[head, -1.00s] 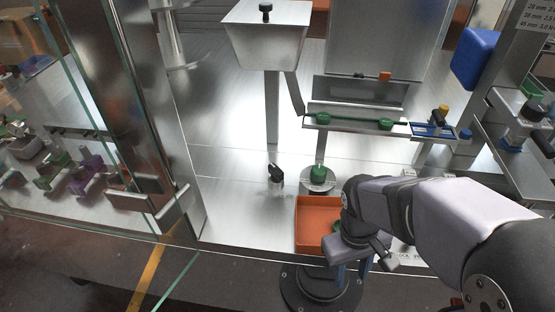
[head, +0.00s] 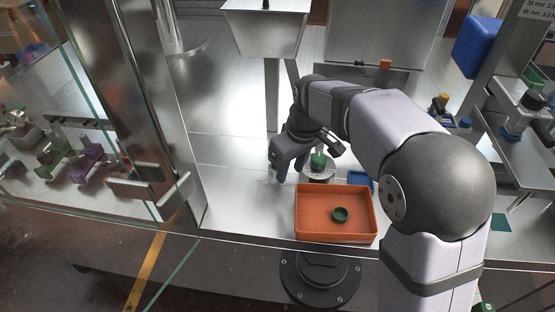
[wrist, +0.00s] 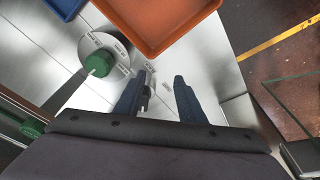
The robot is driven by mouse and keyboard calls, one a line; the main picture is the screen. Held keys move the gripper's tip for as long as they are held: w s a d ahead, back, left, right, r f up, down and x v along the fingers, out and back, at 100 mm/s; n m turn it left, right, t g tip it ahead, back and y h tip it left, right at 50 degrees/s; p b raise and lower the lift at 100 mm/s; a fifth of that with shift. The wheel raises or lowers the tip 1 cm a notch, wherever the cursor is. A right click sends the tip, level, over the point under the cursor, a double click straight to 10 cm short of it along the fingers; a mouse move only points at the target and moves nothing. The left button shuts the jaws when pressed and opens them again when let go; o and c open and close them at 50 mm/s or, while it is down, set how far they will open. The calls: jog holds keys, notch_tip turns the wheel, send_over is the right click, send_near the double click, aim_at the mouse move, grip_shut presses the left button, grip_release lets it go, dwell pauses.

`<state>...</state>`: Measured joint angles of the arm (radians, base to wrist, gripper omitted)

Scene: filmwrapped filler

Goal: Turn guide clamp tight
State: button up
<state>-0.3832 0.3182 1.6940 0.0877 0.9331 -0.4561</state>
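The guide clamp appears to be the small dark handle (wrist: 147,94) that shows in the wrist view between my fingers, close to the left one. My gripper (wrist: 160,79) is open, with its blue fingers on either side of this handle; I cannot tell whether either touches it. In the head view my gripper (head: 290,172) points down just left of a round metal disc (head: 318,173). My gripper hides the clamp there. A green knob-like part (wrist: 98,64) sits on the disc, and it also shows in the head view (head: 318,160).
An orange tray (head: 308,233) with a green ring (head: 340,214) in it stands at the front edge. A blue tray (head: 359,179) is behind it. A steel hopper (head: 265,32) hangs above at the back. The bench left of my gripper is clear.

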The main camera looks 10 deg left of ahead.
jog(key=w+a+r+t+y, duration=0.1)
jog(key=w+a+r+y, duration=0.15)
jog(key=w, duration=0.35)
jog(key=shift+h, duration=0.45)
jog(key=shift+p+x, duration=1.05)
jog(key=shift+x, duration=2.65)
jog(key=shift+w, duration=0.15)
jog(key=shift+r, duration=0.1)
grip_shut()
